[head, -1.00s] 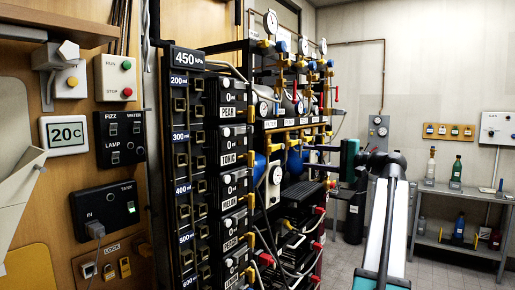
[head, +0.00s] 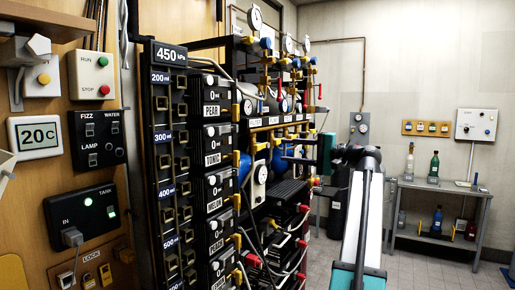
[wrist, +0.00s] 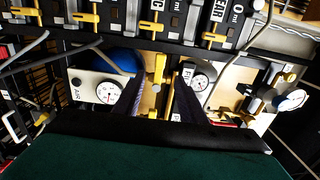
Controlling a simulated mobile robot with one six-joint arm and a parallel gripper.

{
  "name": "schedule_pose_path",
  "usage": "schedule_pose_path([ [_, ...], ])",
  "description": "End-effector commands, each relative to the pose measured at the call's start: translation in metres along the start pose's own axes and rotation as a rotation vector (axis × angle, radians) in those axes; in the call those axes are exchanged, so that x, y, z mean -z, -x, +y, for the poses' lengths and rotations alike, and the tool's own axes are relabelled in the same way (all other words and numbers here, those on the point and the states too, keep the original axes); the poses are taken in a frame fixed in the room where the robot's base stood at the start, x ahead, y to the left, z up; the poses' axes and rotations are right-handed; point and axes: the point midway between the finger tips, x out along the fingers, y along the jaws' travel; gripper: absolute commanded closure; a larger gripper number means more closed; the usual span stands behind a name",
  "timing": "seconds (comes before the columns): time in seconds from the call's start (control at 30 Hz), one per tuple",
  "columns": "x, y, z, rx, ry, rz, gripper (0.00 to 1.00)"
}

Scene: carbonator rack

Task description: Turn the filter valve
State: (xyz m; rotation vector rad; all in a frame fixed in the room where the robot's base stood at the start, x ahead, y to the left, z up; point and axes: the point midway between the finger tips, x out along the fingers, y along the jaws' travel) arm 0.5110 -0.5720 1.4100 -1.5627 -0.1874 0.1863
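A label beginning "FIL" (wrist: 188,76) sits beside a white-faced gauge (wrist: 200,82) in the wrist view. A yellow valve part (wrist: 155,85) stands between my fingers in that view; I take it for the filter valve but cannot be sure. My gripper (wrist: 158,85) has its two dark fingers spread apart, one on each side of the yellow part, with gaps showing. No contact is visible. In the head view my gripper (head: 285,158) points left at the rack, its dark fingers in front of a blue vessel (head: 283,160). The valve is not clear there.
The rack of black modules (head: 217,160) fills the left and middle, with gauges, pipes and yellow fittings close to my fingers. An "AIR" gauge (wrist: 107,92) lies left of them in the wrist view. A shelf (head: 435,190) with bottles stands at right; the floor before it is clear.

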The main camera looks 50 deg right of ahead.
Motion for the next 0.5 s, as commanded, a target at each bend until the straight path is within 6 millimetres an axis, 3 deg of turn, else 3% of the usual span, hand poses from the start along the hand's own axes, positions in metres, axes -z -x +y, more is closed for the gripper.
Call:
schedule_pose_path([
  [0.5,-0.001,-0.073,-0.002,-0.001,-0.001,-0.003,0.62],
])
